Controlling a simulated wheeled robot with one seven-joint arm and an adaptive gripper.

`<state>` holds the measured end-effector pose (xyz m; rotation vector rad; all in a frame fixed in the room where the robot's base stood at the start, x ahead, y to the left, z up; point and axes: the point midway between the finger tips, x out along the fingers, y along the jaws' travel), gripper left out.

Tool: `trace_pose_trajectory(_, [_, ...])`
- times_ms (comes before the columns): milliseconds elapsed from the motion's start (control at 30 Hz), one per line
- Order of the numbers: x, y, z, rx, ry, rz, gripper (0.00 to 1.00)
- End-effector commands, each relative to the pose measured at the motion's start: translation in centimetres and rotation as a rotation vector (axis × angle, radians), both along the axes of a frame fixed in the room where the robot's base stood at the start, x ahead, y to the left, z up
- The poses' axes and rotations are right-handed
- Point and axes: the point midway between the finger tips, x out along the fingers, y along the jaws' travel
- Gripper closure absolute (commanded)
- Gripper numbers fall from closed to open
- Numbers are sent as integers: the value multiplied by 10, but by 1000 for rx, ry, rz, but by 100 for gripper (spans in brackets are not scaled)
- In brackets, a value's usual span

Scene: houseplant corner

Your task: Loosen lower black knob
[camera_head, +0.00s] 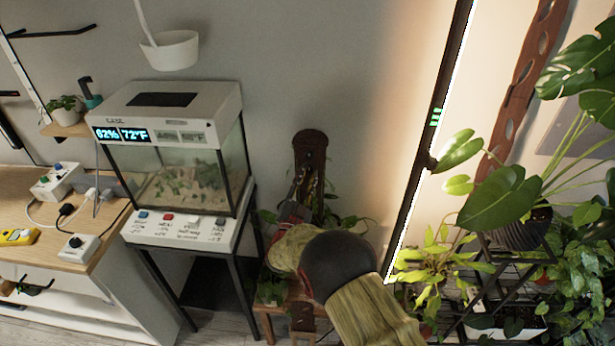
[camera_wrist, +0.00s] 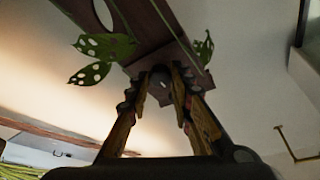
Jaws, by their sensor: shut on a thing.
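In the wrist view, a dark round knob (camera_wrist: 160,74) sits at the lower edge of a brown wooden board (camera_wrist: 150,32). My gripper (camera_wrist: 161,88) has its two brown-yellow fingers closed in on either side of the knob, with the tips touching it. In the head view, my arm reaches to a dark wooden board (camera_head: 310,146) on the wall right of the terrarium. My gripper (camera_head: 299,192) shows there only in part, at the board's lower half. The knob is hidden there by the gripper and arm.
In the head view, a glass terrarium (camera_head: 190,180) stands on a stand to the left. A tall lit lamp bar (camera_head: 425,150) and leafy plants (camera_head: 500,195) stand to the right.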

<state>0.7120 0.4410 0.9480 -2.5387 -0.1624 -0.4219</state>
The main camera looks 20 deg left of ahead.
Motion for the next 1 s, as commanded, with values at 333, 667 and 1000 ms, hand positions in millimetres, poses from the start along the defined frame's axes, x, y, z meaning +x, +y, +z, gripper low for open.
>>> trace_pose_trajectory(333, [-1, 1, -3, -25, -1, 2, 100])
trace_pose_trajectory(667, [-1, 0, -3, -24, -1, 2, 71])
trace_pose_trajectory(1000, [0, 0, -1, -22, -3, 0, 60])
